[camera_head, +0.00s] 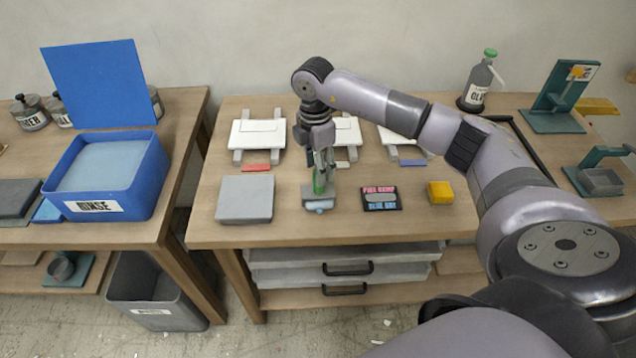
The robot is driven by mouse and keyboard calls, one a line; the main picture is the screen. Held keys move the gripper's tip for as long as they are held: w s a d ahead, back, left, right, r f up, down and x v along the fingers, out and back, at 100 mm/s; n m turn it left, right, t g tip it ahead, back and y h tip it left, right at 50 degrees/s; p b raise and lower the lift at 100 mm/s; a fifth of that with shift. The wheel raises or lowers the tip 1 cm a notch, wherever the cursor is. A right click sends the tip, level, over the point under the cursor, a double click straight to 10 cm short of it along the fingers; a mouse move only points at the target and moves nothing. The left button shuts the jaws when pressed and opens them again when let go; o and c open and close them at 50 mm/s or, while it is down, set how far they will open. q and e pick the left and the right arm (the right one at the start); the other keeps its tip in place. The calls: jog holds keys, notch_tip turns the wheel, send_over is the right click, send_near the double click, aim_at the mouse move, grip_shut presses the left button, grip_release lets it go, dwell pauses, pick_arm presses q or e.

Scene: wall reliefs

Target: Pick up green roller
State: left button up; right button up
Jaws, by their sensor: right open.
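The green roller (319,183) stands with its green handle up on a small grey-blue rest (320,204) near the front of the middle table. My right gripper (321,168) points straight down over it, with its fingers at the top of the green handle. The fingers are open and partly hide the handle. I cannot tell whether they touch it. My left gripper is not in view.
A grey slab (245,199) lies left of the roller; a dark lettered card (381,198) and a yellow block (440,192) lie right. White boards (258,133) stand behind. A blue RINSE bin (110,190) is on the left table. A bottle (479,85) stands at the back.

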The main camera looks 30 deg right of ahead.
aim_at(308, 191)
jog(key=f, duration=0.1)
jog(key=f+p, duration=0.2)
jog(key=f, duration=0.1)
jog(key=shift+s+f, duration=0.1)
jog(key=shift+s, duration=0.2)
jog(key=shift+a+f, duration=0.1)
jog(key=shift+f, duration=0.5)
jog(key=shift+c, duration=0.5)
grip_shut()
jog(key=shift+r, duration=0.1)
